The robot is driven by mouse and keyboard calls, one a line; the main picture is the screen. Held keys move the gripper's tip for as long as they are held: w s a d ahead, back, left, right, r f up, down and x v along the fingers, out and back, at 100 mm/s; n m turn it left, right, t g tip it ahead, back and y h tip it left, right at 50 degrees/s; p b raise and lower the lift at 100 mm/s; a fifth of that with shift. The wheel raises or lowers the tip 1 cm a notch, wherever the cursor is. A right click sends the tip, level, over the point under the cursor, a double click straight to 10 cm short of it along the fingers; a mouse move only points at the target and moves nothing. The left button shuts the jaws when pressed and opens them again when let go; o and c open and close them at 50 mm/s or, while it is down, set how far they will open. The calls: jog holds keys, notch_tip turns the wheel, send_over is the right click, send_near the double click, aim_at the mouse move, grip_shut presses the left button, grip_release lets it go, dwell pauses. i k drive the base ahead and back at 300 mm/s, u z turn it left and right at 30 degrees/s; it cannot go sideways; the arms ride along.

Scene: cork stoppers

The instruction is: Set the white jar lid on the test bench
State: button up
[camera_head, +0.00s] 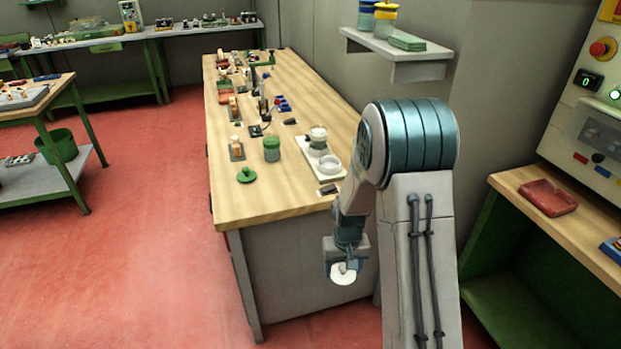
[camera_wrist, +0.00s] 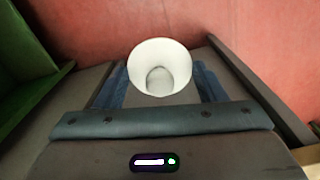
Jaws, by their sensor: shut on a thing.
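My gripper (camera_head: 345,263) is shut on the white jar lid (camera_head: 343,275), in front of the long wooden bench's near end and below its top. The lid also shows in the wrist view (camera_wrist: 160,52) as a round white piece with a raised rim, held between the fingers. A bench (camera_head: 590,240) with a wooden top and a control panel (camera_head: 590,125) stands at the right. The panel has a red button and a display reading 0. I cannot tell from any label which bench is the test bench.
The long wooden bench (camera_head: 235,203) carries a green jar (camera_head: 271,150), a green lid (camera_head: 246,175), a white tray (camera_head: 335,174) with jars and several tools. A red tray (camera_head: 547,197) lies on the right bench. A wall shelf (camera_head: 420,70) holds jars. Red floor is open at left.

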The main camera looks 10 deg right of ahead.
aim_at(251, 197)
jog(key=k, duration=0.6)
jog(key=u, duration=0.75)
jog(key=i, duration=0.9)
jog(key=z, duration=0.3)
